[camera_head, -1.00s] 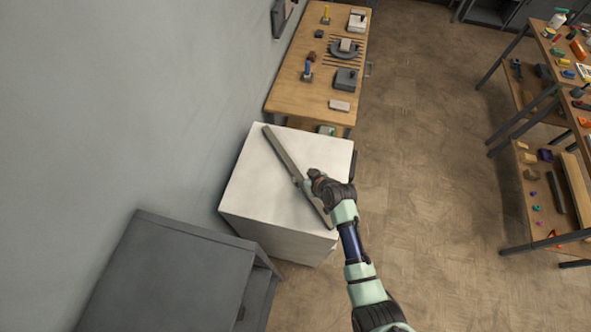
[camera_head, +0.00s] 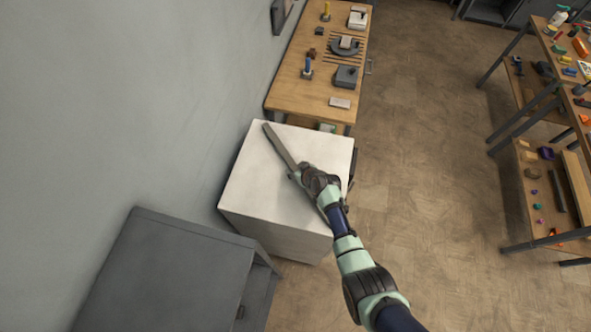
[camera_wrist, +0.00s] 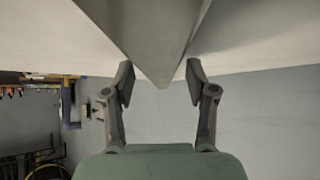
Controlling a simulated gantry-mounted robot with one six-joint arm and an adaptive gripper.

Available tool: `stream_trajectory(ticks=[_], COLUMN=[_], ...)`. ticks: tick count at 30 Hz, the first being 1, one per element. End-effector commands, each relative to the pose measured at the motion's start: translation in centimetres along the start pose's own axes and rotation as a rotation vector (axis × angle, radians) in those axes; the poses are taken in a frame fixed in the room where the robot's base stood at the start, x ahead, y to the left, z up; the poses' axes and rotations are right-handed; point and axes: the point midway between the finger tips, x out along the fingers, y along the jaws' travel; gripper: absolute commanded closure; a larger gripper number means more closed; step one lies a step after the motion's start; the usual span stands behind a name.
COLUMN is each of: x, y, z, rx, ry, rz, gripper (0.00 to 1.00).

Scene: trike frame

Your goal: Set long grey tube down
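The long grey tube (camera_head: 279,145) lies diagonally on the white top of a box-shaped cabinet (camera_head: 250,185). My gripper (camera_head: 297,172) is low at the tube's middle, over the cabinet top. In the wrist view, the tube (camera_wrist: 160,40) comes in from the top between the two fingers of my gripper (camera_wrist: 160,75). The fingers are apart, one on each side, with what looks like a narrow gap to the tube.
A wooden bench (camera_head: 290,92) with tools and blocks stands behind the cabinet. A dark grey cabinet (camera_head: 170,270) is at the lower left, beside the grey wall. Loaded shelves (camera_head: 540,150) stand at the right. The floor between is clear.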

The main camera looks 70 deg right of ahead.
Motion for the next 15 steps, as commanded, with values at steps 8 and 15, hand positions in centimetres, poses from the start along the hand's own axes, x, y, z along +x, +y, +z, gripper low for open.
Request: stream_trajectory(ticks=[8,15], x=[-0.02,-0.03], y=[0.01,0.01], z=[0.01,0.0], rx=[0.0,0.0], ry=[0.0,0.0], rz=[0.0,0.0], gripper=[0.93,1.0])
